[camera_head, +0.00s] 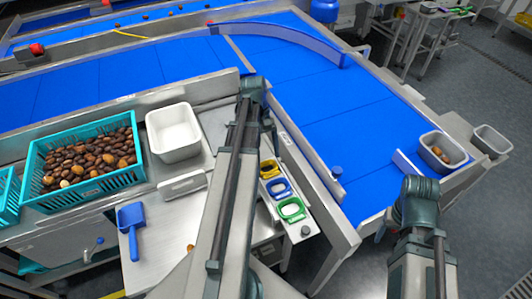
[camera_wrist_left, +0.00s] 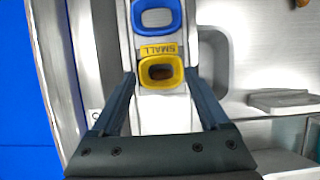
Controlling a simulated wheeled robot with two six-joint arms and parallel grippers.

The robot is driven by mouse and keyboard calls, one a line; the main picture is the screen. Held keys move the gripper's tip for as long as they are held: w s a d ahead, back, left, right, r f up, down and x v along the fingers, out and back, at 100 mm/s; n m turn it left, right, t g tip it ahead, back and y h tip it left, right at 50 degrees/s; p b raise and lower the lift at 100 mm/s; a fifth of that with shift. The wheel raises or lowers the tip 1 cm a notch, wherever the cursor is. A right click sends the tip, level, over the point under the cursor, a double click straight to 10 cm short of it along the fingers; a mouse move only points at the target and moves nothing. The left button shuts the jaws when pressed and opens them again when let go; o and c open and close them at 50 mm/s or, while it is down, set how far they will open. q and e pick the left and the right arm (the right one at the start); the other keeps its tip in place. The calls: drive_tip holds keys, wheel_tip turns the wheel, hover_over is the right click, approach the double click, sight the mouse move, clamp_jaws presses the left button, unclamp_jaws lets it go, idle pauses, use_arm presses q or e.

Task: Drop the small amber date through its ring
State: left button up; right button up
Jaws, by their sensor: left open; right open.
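The yellow ring (camera_wrist_left: 147,83), labelled SMALL, lies between the two open fingers of my left gripper (camera_wrist_left: 161,76) in the left wrist view. Something brown, apparently the date (camera_wrist_left: 161,73), shows inside the ring's opening. I cannot tell how deep it sits. In the head view the yellow ring (camera_head: 266,174) is at the far end of a row with a blue ring (camera_head: 281,181) and a green ring (camera_head: 298,216). My left arm hides most of its gripper there. My right arm's link shows at right, but its gripper is not visible.
A teal crate (camera_head: 95,190) of dates stands at left, beside an empty white tub (camera_head: 171,155). A blue scoop (camera_head: 133,230) and one loose brown date (camera_head: 190,247) lie on the bench. A grey tub (camera_head: 425,138) with some dates stands at right by the blue conveyor (camera_head: 330,110).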

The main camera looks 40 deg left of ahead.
use_arm(q)
wheel_tip(320, 180, up, 6)
drive_tip(key=p, duration=0.5)
drive_tip(key=shift+f, duration=0.2)
use_arm(e)
wheel_tip(320, 180, up, 6)
drive_tip(key=shift+f, duration=0.2)
